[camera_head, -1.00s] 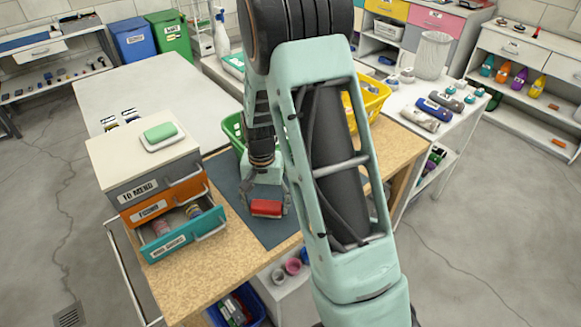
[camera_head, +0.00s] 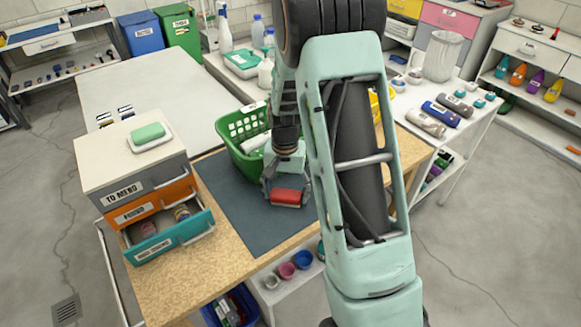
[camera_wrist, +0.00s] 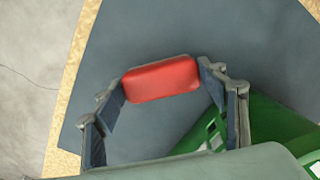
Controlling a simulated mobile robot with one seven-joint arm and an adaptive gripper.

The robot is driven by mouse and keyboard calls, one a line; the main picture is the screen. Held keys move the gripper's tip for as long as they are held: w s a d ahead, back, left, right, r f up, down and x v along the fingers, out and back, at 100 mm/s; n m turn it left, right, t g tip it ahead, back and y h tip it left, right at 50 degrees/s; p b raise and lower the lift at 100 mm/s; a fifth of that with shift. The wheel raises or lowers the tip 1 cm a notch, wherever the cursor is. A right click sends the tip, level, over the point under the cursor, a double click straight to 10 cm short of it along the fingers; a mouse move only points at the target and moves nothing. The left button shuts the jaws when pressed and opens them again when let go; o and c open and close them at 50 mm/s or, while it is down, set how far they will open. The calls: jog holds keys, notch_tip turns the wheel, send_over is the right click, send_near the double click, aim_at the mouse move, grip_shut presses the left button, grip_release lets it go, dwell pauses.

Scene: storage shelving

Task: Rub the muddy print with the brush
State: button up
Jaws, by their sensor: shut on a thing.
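My gripper (camera_head: 286,188) is shut on a red block-shaped thing (camera_head: 285,196), which looks like the back of the brush. In the wrist view the red block (camera_wrist: 160,79) sits between the two fingertips; its underside and any bristles are hidden. It is over the dark blue-grey mat (camera_head: 237,211) on the wooden bench, just in front of the green basket (camera_head: 231,129). I cannot tell whether it touches the mat. No muddy print is visible; the gripper and block cover part of the mat.
Left of the mat stands a drawer unit (camera_head: 115,161) with its teal bottom drawer (camera_head: 168,238) open and a green soap-like block (camera_head: 148,132) on top. The green basket is close behind the gripper. The mat's front and left parts are clear.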

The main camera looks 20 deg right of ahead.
jog(key=r+p, duration=0.1)
jog(key=r, duration=0.2)
jog(key=shift+d+r+p, duration=0.1)
jog(key=shift+d+p, duration=0.1)
jog(key=shift+p, duration=0.2)
jog(key=shift+r+p, duration=1.6)
jog(key=shift+r, duration=0.9)
jog(key=shift+f, duration=0.1)
